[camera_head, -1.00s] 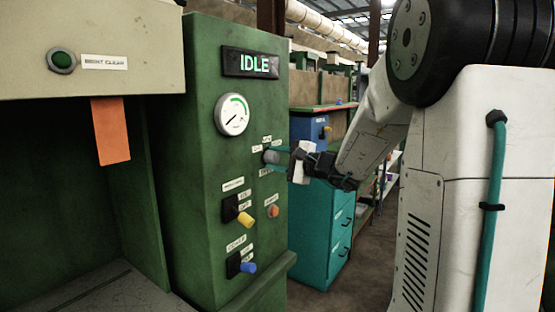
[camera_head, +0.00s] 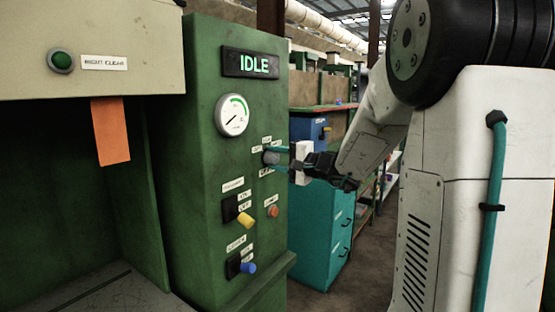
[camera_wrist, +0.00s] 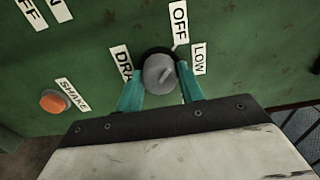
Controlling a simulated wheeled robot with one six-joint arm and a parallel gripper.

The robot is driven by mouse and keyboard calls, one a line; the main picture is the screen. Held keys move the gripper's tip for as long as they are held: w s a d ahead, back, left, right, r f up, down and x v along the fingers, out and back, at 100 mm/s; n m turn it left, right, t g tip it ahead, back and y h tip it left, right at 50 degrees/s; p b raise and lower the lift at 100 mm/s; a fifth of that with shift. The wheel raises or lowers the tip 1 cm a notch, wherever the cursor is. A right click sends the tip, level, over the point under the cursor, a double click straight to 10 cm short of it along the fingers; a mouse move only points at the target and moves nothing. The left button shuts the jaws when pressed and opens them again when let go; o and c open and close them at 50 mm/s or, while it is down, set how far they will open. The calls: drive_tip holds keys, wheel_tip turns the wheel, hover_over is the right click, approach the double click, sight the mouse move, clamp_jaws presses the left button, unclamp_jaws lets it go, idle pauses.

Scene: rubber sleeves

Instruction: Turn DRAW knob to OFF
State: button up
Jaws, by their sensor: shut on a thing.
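The DRAW knob (camera_wrist: 160,74) is a grey round knob with a raised ridge, on the green panel. In the wrist view, labels OFF (camera_wrist: 179,22), LOW (camera_wrist: 198,59) and a partly covered DRAW label (camera_wrist: 123,62) surround it.
An orange SHAKE button (camera_wrist: 54,101) is left of the knob. On the panel in the head view are a lit IDLE display (camera_head: 252,64), a gauge (camera_head: 232,115), a yellow lever (camera_head: 245,219) and a blue lever (camera_head: 248,267). A teal cabinet (camera_head: 325,235) stands behind.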

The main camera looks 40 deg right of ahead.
drive_tip(key=o, duration=1)
drive_tip(key=shift+s, duration=0.1)
drive_tip(key=v, duration=0.7)
drive_tip(key=shift+s+d, duration=0.15)
drive_tip(key=shift+s, duration=0.15)
